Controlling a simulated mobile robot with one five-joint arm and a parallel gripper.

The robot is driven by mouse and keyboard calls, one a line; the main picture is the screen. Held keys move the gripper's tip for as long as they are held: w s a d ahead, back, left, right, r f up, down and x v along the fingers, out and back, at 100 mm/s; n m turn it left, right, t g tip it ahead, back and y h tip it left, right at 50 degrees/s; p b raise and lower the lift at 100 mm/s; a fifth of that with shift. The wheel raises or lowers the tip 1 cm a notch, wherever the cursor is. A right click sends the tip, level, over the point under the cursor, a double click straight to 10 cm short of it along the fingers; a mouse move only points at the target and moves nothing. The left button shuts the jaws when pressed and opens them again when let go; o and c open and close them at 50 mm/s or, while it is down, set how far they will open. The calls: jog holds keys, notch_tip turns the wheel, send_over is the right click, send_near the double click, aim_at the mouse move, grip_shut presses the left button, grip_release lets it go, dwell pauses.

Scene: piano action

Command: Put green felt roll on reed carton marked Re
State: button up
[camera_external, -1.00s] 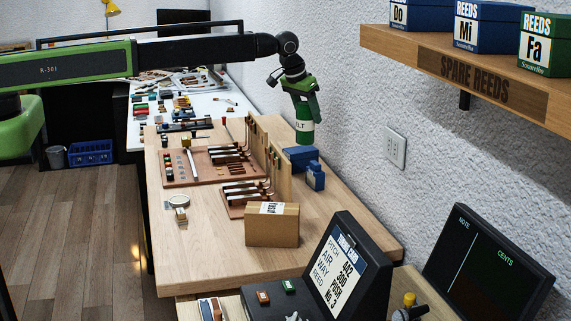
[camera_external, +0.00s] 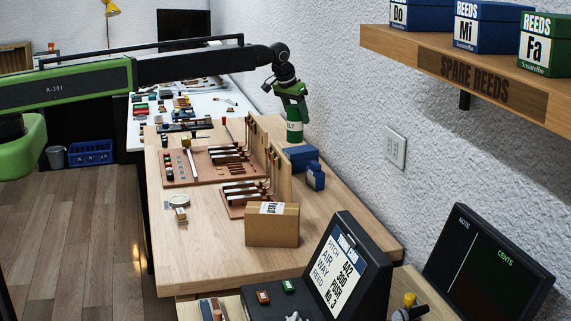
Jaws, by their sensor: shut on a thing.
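My gripper (camera_external: 291,107) is shut on the green felt roll (camera_external: 294,131), a green cylinder with a white label band. It holds the roll upright near the wall, just behind the blue box on the bench; whether the roll touches anything below cannot be told. The cartons on the wall shelf are a blue one marked Do (camera_external: 421,15), a blue one marked Mi (camera_external: 484,27) and a green one marked Fa (camera_external: 546,45). No carton marked Re is readable in view.
The shelf (camera_external: 374,43) with a "SPARE REEDS" plate juts from the wall at upper right. On the wooden bench are a blue box (camera_external: 301,157), a blue bottle (camera_external: 315,177), a cardboard box (camera_external: 272,224) and reed boards (camera_external: 200,165). The bench's front left is mostly clear.

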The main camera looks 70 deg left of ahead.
aim_at(297, 124)
notch_tip(297, 124, down, 4)
jog(key=b, duration=0.4)
jog(key=shift+f, duration=0.2)
jog(key=shift+r, duration=0.25)
jog(key=shift+f, duration=0.2)
jog(key=o, duration=1.4)
jog(key=shift+r+p, duration=0.4)
jog(key=shift+r, duration=0.1)
jog(key=p+v, duration=1)
jog(key=v, duration=0.1)
jog(key=shift+s+d+r+p, duration=0.1)
jog(key=shift+s+r+p, duration=0.05)
jog(key=shift+r+p, duration=0.2)
jog(key=shift+f, duration=0.1)
